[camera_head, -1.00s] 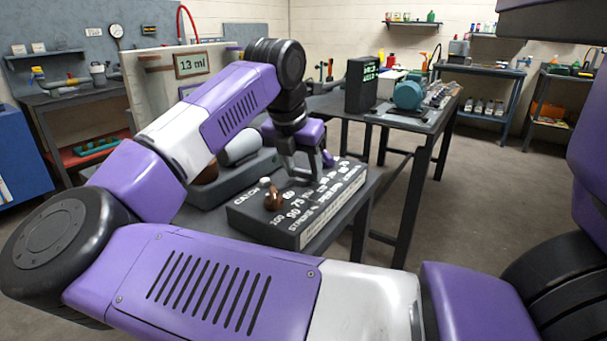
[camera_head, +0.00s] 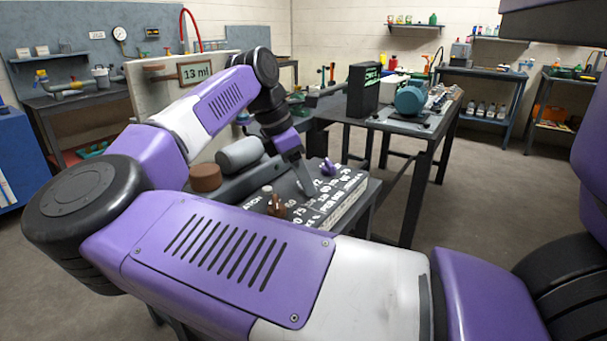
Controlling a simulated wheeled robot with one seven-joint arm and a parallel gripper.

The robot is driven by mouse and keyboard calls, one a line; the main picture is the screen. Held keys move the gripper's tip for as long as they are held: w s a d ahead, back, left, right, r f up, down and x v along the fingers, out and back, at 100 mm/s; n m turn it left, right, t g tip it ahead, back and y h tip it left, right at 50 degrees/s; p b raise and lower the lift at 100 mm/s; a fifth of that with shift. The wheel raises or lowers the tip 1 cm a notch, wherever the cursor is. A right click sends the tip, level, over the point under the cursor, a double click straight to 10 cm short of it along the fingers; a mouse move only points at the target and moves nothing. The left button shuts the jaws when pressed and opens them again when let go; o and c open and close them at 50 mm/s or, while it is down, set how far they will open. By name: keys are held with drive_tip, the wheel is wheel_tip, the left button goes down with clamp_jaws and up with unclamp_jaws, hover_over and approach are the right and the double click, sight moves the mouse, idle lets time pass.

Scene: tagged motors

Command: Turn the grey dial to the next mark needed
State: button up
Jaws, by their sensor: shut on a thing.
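The dark box (camera_head: 342,212) with white numbers and lettering on its top and front edge stands on the near bench. My gripper (camera_head: 310,190) reaches down onto its top from the upper left, with its fingers tilted. It is shut on the grey dial, which is mostly hidden by the fingers. The marks near the dial are partly covered, and I cannot tell which one it points at. A brown knob (camera_head: 275,205) stands on the box to the left of my gripper, and a small purple knob (camera_head: 328,168) to the right.
A sign (camera_head: 195,72) on a pale panel reads 13 ml. A grey cylinder (camera_head: 240,152) and a brown cylinder (camera_head: 205,177) lie beyond the box. A black unit (camera_head: 362,90) with green text too small to read and a teal motor (camera_head: 410,97) stand on the table behind.

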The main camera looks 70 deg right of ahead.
drive_tip(key=shift+m+y, duration=0.3)
drive_tip(key=shift+m, duration=0.2)
drive_tip(key=o, duration=1.4)
drive_tip(key=shift+c, duration=0.2)
drive_tip(key=p+v, duration=0.1)
drive_tip(key=v, duration=0.6)
drive_tip(key=shift+w+r+p, duration=0.2)
drive_tip(key=shift+r+p, duration=0.1)
drive_tip(key=shift+r, duration=0.05)
drive_tip(key=shift+a, duration=0.1)
